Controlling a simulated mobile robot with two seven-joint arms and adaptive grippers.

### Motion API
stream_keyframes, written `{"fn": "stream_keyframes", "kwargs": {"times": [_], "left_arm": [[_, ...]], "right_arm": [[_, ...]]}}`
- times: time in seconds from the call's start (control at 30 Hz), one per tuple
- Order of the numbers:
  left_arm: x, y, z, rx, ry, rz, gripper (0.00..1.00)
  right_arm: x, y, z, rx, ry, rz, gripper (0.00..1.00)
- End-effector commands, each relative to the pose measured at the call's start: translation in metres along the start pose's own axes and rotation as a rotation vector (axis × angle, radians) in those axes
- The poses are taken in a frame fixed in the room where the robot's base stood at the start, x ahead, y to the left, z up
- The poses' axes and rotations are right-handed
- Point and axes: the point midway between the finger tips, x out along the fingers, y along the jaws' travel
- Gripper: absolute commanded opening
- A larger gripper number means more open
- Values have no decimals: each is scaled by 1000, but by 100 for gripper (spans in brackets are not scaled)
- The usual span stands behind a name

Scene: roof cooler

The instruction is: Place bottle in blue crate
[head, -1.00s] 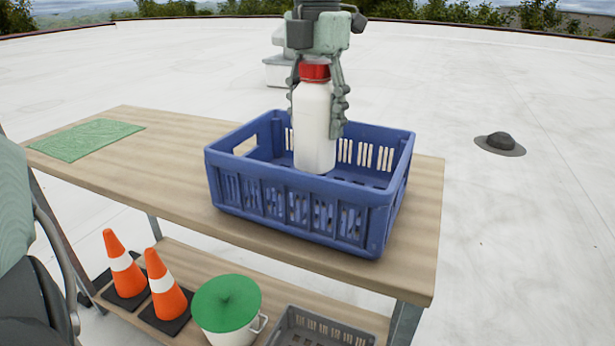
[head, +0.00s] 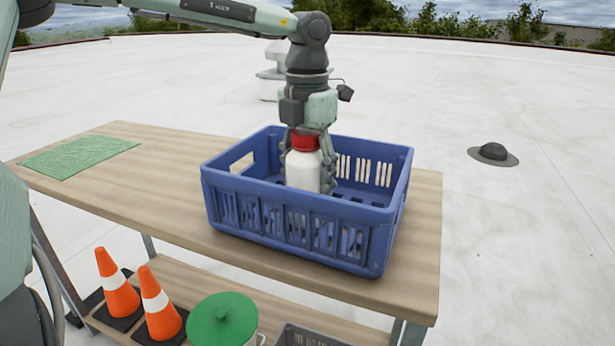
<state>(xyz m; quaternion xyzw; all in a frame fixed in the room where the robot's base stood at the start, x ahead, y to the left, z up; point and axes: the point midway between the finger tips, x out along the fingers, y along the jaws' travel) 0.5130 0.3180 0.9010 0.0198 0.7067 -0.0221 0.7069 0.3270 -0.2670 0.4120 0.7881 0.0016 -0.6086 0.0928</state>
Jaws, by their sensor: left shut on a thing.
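A white bottle (head: 303,172) with a red cap stands upright inside the blue crate (head: 290,205). Its lower part is hidden behind the crate's front wall, so I cannot tell whether it touches the crate floor. My left gripper (head: 306,158) points down from above and is shut on the bottle near the cap, its fingers on both sides and reaching below the crate's rim. The crate sits on the right part of the wooden table. My right gripper is not in view.
A green mat (head: 80,157) lies on the table's left end. Two orange cones (head: 118,285), a pot with a green lid (head: 222,320) and a grey crate (head: 300,336) are on the lower shelf. The tabletop between mat and blue crate is clear.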

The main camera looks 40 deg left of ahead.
Motion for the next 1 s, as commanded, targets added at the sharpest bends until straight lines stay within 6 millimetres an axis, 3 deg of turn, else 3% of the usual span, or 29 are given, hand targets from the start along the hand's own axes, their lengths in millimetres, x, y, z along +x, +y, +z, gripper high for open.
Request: {"fn": "stream_keyframes", "kwargs": {"times": [0.07,0.1,0.27,0.63,0.7,1.0], "left_arm": [[1,0,0,0,-1,0,28],[1,0,0,0,-1,0,58],[1,0,0,0,0,0,78],[-2,0,0,0,0,0,78],[-6,0,0,0,-2,0,78],[-69,0,1,0,-5,2,78]], "right_arm": [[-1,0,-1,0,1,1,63],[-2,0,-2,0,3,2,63],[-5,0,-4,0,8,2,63],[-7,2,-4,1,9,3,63],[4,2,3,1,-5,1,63],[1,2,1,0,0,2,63]]}}
